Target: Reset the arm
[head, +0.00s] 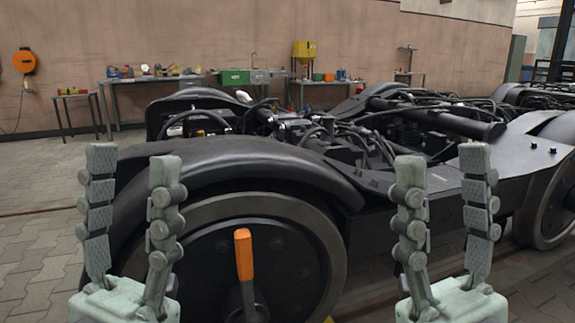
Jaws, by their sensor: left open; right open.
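My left gripper (133,172) is at the left, in front of the bogie's left wheel guard. Its fingers point up and stand apart, with nothing between them. My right gripper (441,178) is at the right, in front of the bogie frame. Its fingers also point up, apart and empty. The rest of both arms is below the picture and hidden.
A black tram bogie (345,195) fills the middle, close behind both grippers. An orange handle (244,254) stands upright before its near wheel (325,240). Workbenches (150,80) with tools line the back wall. Paved floor (35,240) is clear at the left.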

